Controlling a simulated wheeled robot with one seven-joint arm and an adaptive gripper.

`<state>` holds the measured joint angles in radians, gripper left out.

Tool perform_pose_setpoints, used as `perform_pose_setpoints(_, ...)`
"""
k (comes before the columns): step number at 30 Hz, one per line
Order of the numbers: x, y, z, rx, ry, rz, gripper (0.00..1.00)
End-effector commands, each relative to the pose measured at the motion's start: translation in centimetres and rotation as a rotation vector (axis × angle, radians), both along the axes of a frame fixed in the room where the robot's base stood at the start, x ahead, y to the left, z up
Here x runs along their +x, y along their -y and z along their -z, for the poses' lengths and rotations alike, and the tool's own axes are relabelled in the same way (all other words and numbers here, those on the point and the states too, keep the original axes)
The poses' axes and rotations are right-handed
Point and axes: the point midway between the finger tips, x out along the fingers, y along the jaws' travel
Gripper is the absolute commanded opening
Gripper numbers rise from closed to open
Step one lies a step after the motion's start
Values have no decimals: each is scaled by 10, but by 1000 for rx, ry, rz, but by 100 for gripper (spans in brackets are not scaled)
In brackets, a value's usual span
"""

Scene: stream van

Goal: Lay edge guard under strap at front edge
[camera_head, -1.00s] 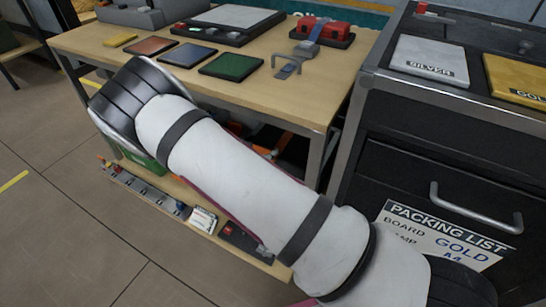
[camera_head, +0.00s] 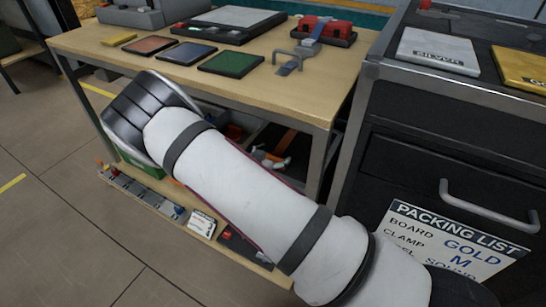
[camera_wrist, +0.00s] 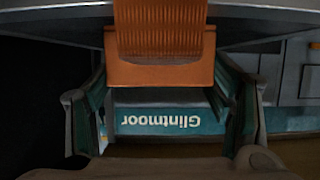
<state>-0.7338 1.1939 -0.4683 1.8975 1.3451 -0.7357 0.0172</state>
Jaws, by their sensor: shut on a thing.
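An orange piece (camera_wrist: 160,72) with a ribbed band is between the two fingers of my gripper (camera_wrist: 161,88) in the wrist view. The fingers are shut on its sides. It looks like the edge guard, though its far part runs up out of the frame. In the head view my gripper is hidden behind my arm, on the table's front side. A blue-grey strap (camera_head: 304,53) runs from a red block (camera_head: 322,29) towards the table's front edge and ends in a flat grey piece. A grey metal loop stands beside it.
The wooden table (camera_head: 285,95) carries orange, blue and green flat panels. A lower shelf holds small parts and a bin. A dark cabinet (camera_head: 440,150) with a drawer handle stands at the right. In the wrist view a teal band (camera_wrist: 160,120) reads "Glintmoor" upside down.

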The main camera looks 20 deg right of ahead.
Motion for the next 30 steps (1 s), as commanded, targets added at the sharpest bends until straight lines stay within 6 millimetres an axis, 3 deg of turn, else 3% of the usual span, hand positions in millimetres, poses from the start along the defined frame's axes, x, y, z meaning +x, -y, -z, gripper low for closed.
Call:
perform_pose_setpoints(2, 0, 0, 3, 0, 0, 0, 41)
perform_pose_setpoints(3, 0, 0, 3, 0, 0, 0, 82)
perform_pose_setpoints(5, 0, 0, 2, 0, 0, 0, 94)
perform_pose_setpoints(18, -1, -1, -2, 0, 0, 0, 94)
perform_pose_setpoints(30, -49, -51, -32, 2, 0, -3, 94)
